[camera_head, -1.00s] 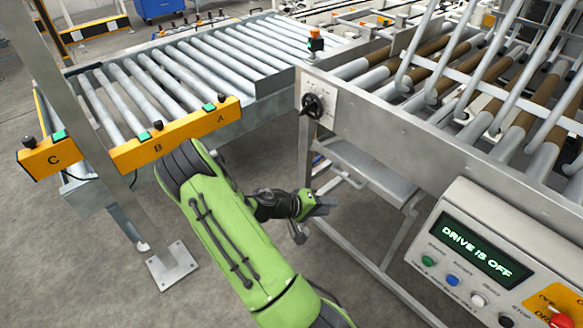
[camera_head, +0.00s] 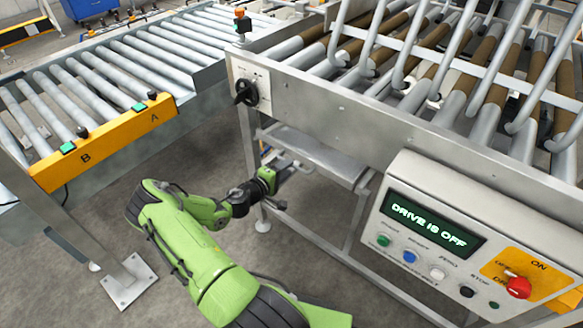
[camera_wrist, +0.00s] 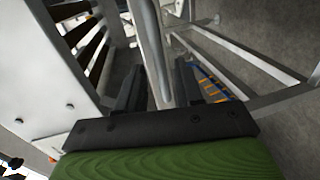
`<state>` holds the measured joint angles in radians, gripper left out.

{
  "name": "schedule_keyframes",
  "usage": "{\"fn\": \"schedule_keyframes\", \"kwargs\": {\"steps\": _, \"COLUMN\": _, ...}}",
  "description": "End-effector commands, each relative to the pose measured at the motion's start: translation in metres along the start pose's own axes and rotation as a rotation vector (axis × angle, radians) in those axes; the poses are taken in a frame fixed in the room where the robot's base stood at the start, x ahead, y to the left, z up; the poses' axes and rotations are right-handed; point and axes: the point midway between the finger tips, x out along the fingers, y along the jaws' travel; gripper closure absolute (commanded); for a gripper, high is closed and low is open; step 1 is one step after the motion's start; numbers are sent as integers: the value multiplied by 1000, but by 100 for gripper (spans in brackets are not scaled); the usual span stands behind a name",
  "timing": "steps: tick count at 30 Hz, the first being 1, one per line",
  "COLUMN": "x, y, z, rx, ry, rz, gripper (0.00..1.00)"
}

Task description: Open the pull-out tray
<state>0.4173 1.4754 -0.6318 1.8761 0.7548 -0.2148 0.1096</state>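The pull-out tray (camera_head: 315,157) appears to be the flat grey metal shelf under the roller conveyor, beside the frame's leg. My gripper (camera_head: 292,166) is at the tray's left end, below the conveyor's side plate. In the wrist view my gripper (camera_wrist: 157,82) has its two dark fingers apart. A pale metal bar (camera_wrist: 151,45) runs between the fingers, with a gap visible on at least one side. I cannot tell whether this bar belongs to the tray or the frame, or whether a finger touches it.
A control panel (camera_head: 440,235) reading "DRIVE IS OFF" juts out at the right. A black knob (camera_head: 246,92) sits on the conveyor's side plate. A second roller conveyor with an orange button bar (camera_head: 105,142) stands at the left. Grey floor (camera_head: 95,205) is open between them.

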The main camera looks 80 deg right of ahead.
Motion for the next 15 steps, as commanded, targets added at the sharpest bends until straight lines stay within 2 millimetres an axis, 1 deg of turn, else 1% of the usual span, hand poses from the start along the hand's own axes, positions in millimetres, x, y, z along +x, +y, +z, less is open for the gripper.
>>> {"fn": "schedule_keyframes", "kwargs": {"steps": 1, "x": 12, "y": -2, "z": 0, "rx": 4, "ry": -1, "rz": 0, "gripper": 64}}
{"fn": "schedule_keyframes", "kwargs": {"steps": 3, "x": 24, "y": -2, "z": 0, "rx": 3, "ry": 0, "rz": 1, "gripper": 64}}
{"fn": "schedule_keyframes", "kwargs": {"steps": 6, "x": 35, "y": -1, "z": 0, "rx": 2, "ry": 0, "rz": 0, "gripper": 64}}
{"fn": "schedule_keyframes", "kwargs": {"steps": 9, "x": 40, "y": 0, "z": 0, "rx": 0, "ry": 1, "rz": 0, "gripper": 64}}
{"fn": "schedule_keyframes", "kwargs": {"steps": 15, "x": 40, "y": 0, "z": 0, "rx": 0, "ry": 1, "rz": -1, "gripper": 64}}
